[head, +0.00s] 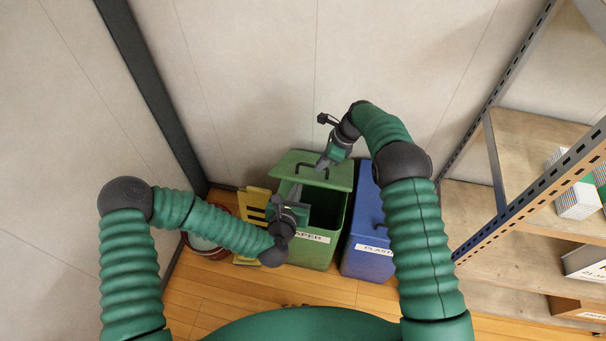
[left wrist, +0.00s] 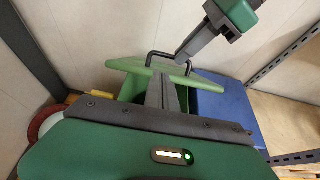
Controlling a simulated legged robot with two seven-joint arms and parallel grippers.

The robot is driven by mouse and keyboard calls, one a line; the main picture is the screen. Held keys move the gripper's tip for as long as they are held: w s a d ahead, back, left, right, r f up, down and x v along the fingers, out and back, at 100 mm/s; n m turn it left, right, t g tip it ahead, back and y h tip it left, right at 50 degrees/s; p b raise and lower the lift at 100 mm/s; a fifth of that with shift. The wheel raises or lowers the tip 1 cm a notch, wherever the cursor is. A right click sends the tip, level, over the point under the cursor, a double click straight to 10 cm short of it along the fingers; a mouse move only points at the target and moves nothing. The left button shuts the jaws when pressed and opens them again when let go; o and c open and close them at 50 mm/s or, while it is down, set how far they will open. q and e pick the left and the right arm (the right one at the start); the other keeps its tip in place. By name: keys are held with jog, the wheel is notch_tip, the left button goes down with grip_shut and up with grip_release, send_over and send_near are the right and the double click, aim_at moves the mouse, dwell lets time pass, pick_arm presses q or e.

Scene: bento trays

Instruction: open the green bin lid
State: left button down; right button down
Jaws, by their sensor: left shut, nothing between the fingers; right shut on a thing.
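The green bin (head: 316,250), labelled with a word ending in "APER", stands on the floor by the wall. Its green lid (head: 338,182) is raised and tilted at the back, and the dark inside shows below it. The lid has a black handle (head: 302,163), also seen in the left wrist view (left wrist: 153,54). My right gripper (head: 321,166) is shut on the right part of the handle; its fingers (left wrist: 184,56) show there in the left wrist view. My left gripper (head: 297,191) is shut and empty, over the bin's front left; its fingers (left wrist: 164,93) hide part of the opening.
A blue bin (head: 367,225) with a shut lid stands close on the right. A yellow slatted thing (head: 252,207) and a round reddish container (head: 207,250) are on the left. A metal shelf rack (head: 490,215) with boxes stands at the right. The wall is behind.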

aim_at(305, 165)
pick_arm(q)
jog(key=x, duration=1)
pick_arm(e)
jog(key=shift+w+d+f, duration=0.15)
jog(key=shift+d, duration=0.1)
pick_arm(q)
jog(key=shift+w+d+r, duration=0.15)
jog(key=shift+w+r, duration=0.4)
jog(key=shift+r, duration=0.15)
jog(key=shift+w+f, duration=0.1)
pick_arm(e)
jog(key=c, duration=1.7)
grip_release()
jog(key=shift+w+f, duration=0.1)
jog(key=shift+o, duration=1.1)
jog(key=shift+a, duration=0.15)
